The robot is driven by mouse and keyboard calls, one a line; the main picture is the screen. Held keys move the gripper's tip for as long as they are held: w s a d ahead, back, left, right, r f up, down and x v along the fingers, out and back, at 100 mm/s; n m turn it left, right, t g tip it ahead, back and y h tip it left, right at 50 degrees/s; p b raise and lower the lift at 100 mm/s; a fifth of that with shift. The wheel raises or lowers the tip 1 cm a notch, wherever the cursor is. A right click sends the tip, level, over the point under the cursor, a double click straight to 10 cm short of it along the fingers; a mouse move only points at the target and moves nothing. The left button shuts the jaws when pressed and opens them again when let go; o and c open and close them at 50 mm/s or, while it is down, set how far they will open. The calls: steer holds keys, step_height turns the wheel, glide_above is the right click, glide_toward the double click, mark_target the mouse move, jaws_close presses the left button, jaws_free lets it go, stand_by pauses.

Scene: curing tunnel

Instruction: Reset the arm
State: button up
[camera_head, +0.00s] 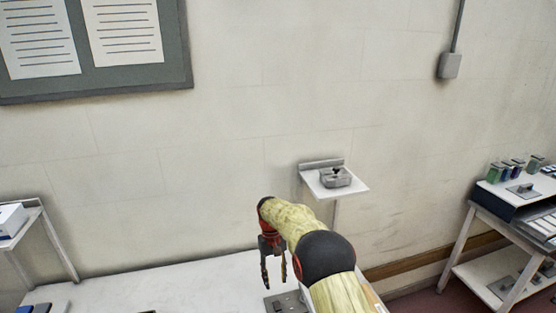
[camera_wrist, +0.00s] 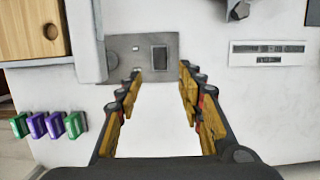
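My gripper (camera_head: 274,271) hangs from the bent end of my yellow arm in the head view, over the white table. Its fingers point down and stand apart. In the wrist view my gripper (camera_wrist: 160,98) is open, with a wide gap between the two yellow and black fingers. Nothing is between them but the white surface below. A grey metal plate (camera_wrist: 142,45) with a dark rectangular opening lies beyond the fingertips. A similar grey plate (camera_head: 284,302) shows beside my arm in the head view, partly hidden.
A small wall shelf (camera_head: 349,191) holds a grey metal box (camera_head: 335,177). A bench (camera_head: 477,207) with bottles stands at right. The wrist view shows several green and purple blocks (camera_wrist: 55,125), a wooden box (camera_wrist: 30,30) and a labelled strip (camera_wrist: 270,53).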

steer(key=s+d+r+m+t+b, duration=0.1)
steer(key=s+d+r, duration=0.5)
steer(key=s, duration=0.7)
steer(key=s+d+r+m+t+b, duration=0.1)
steer(key=s+d+r+t+b, duration=0.2)
steer(key=s+d+r, duration=0.4)
steer(key=s+d+r+m+t+b, duration=0.1)
steer(key=s+d+r+t, duration=0.3)
steer(key=s, duration=1.7)
steer(key=shift+d+r+y+b, duration=0.4)
steer(key=shift+d+r+b, duration=0.2)
steer(key=shift+d+r, duration=1.45)
